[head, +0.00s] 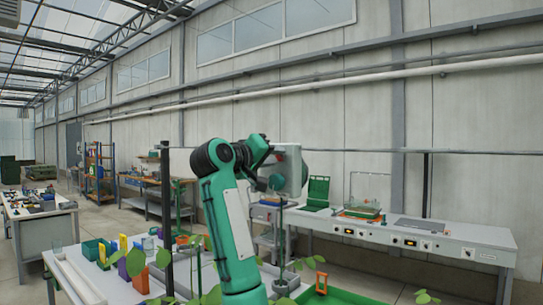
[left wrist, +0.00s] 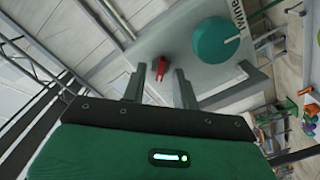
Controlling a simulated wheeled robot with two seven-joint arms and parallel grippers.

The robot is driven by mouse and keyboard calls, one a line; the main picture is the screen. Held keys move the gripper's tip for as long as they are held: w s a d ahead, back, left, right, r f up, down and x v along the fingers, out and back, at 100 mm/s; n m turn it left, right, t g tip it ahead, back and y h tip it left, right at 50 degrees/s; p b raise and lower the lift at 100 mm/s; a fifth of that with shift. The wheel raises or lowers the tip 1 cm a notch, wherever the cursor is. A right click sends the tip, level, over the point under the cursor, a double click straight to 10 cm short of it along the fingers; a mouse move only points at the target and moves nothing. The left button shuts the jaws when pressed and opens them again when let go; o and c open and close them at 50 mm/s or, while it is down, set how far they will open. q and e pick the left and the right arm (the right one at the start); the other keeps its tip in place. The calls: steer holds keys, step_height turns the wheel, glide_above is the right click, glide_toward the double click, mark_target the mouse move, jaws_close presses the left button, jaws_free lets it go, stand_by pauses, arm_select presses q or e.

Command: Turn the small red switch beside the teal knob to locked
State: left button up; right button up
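The small red switch (left wrist: 161,69) shows in the left wrist view on a light grey panel (left wrist: 192,75). The round teal knob (left wrist: 216,41) is on the same panel, to the right of the switch. My left gripper (left wrist: 159,72) is open, and the switch appears between its two fingertips; I cannot tell whether they touch it. In the head view, my left gripper (head: 270,180) is at the left side of the grey box (head: 294,160). My right gripper is in neither view.
A long grey workbench (head: 455,235) with a green case (head: 317,192) and instruments stands along the wall behind. A table with bins and plants is in front, with a green tray (head: 345,297) at lower right. Lettering sits beside the knob on the panel.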

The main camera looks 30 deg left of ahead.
arm_select(q)
steer(key=shift+c, duration=0.3)
jaws_close()
steer(key=m, duration=0.4)
steer(key=shift+b, duration=0.4)
steer(key=m+p, duration=0.1)
steer(key=m, duration=0.3)
steer(key=m+p, duration=0.2)
steer(key=m, duration=0.3)
steer(key=m+p, duration=0.1)
steer(key=m, duration=0.3)
steer(key=shift+d+r+m, duration=0.1)
steer(key=shift+d+m, duration=0.25)
steer(key=shift+m, duration=0.05)
steer(key=shift+p, duration=0.3)
